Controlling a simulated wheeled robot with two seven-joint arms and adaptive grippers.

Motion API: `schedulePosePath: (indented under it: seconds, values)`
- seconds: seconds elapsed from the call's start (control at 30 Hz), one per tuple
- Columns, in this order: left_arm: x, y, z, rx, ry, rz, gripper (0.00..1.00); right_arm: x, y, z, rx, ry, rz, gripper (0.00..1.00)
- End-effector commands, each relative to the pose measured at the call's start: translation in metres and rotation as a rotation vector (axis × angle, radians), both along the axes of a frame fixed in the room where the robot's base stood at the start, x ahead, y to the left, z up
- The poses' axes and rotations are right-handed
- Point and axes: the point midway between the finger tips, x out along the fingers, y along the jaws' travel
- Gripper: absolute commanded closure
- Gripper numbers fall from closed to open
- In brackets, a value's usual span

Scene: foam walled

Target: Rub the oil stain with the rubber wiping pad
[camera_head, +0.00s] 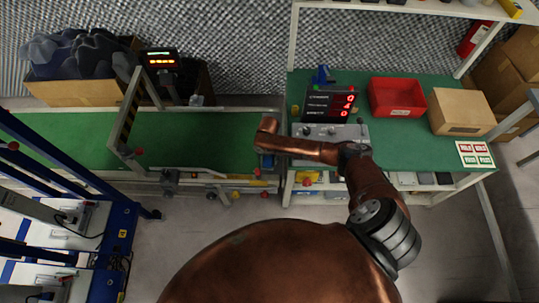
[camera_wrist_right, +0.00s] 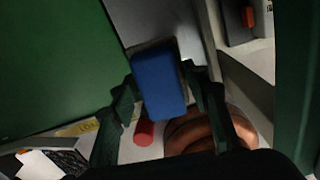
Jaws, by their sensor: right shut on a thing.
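The blue rubber wiping pad (camera_wrist_right: 158,84) shows in the right wrist view, between the two dark green fingers of my right gripper (camera_wrist_right: 160,92). The gripper is shut on it. In the head view my right arm reaches forward, and its wrist is at the gap between the conveyor's right end and the green workbench. I cannot make out an oil stain in either view. My left gripper is not in view.
A green conveyor (camera_head: 205,133) runs to the left. The green workbench (camera_head: 390,150) holds a control box with red displays (camera_head: 330,103), a red bin (camera_head: 397,97) and a cardboard box (camera_head: 462,112). A blue frame (camera_head: 60,155) stands at left. Grey floor lies in front.

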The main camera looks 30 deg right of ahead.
Motion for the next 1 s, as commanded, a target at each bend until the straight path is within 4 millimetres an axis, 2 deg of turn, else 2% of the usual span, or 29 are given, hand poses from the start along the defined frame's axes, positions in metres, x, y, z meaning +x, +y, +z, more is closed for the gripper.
schedulePosePath:
  seconds: [0.1, 0.4, 1.0]
  values:
    - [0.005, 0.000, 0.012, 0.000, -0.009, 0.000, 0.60, -0.001, -0.004, 0.015, -0.001, -0.002, -0.005, 0.77]
    - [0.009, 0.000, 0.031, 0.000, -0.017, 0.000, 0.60, -0.005, -0.009, 0.037, -0.001, -0.001, -0.015, 0.77]
    - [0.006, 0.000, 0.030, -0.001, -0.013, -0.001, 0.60, -0.006, -0.010, 0.037, -0.001, 0.001, -0.017, 0.77]
